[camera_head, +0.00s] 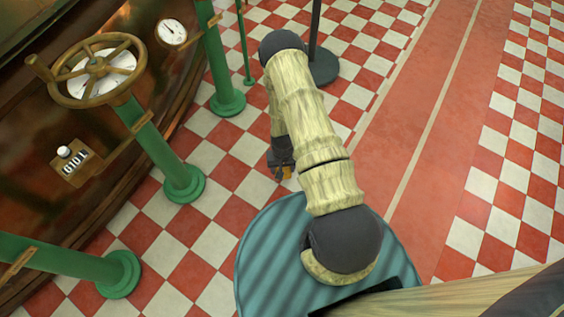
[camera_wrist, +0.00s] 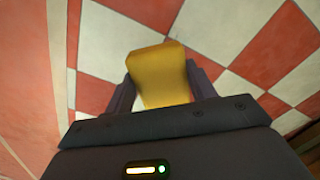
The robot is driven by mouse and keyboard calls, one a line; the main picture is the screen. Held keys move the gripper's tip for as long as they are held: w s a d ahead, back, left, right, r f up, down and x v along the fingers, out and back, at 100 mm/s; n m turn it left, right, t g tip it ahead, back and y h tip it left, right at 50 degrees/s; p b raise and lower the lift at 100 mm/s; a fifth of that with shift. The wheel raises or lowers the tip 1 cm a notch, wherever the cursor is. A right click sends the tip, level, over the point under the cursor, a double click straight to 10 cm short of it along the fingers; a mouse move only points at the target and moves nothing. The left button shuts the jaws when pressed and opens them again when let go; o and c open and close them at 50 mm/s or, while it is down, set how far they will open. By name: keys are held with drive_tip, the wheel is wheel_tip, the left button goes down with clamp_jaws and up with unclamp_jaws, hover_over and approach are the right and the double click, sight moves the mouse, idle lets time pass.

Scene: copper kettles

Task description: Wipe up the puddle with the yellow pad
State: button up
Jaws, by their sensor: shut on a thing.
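The yellow pad (camera_wrist: 158,62) is a soft-looking block between the dark fingers of my gripper (camera_wrist: 161,84) in the wrist view. My gripper is shut on it and holds it over the checkered floor; I cannot tell whether the pad touches the floor. In the head view my gripper (camera_head: 281,160) hangs below the arm, left of its middle, with a small bit of yellow-orange showing at its end. I cannot make out the puddle in either view.
A copper boiler (camera_head: 35,165) with a brass handwheel (camera_head: 98,70) stands at the left. Green posts (camera_head: 184,185) rise from the floor near it. A dark round stand base (camera_head: 322,67) is beyond my arm. The red strip of floor (camera_head: 425,120) at the right is clear.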

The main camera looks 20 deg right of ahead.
drive_tip(key=shift+a+r+p, duration=0.2)
drive_tip(key=shift+r+p, duration=0.35)
drive_tip(key=shift+r, duration=0.4)
drive_tip(key=shift+w, duration=0.1)
drive_tip(key=shift+w+r, duration=0.1)
drive_tip(key=shift+r, duration=0.15)
drive_tip(key=w+r+n+p, duration=0.1)
drive_tip(key=r+p, duration=0.3)
drive_tip(key=r, duration=0.9)
drive_tip(key=w+a+r+n+p, duration=0.1)
drive_tip(key=w+r+p, duration=0.3)
drive_tip(key=r, duration=0.9)
drive_tip(key=w+a+r+p, duration=0.1)
drive_tip(key=w+r+p, duration=0.2)
drive_tip(key=r, duration=1)
drive_tip(key=p, duration=0.3)
drive_tip(key=shift+a+r+n, duration=0.15)
drive_tip(key=shift+r+n, duration=0.25)
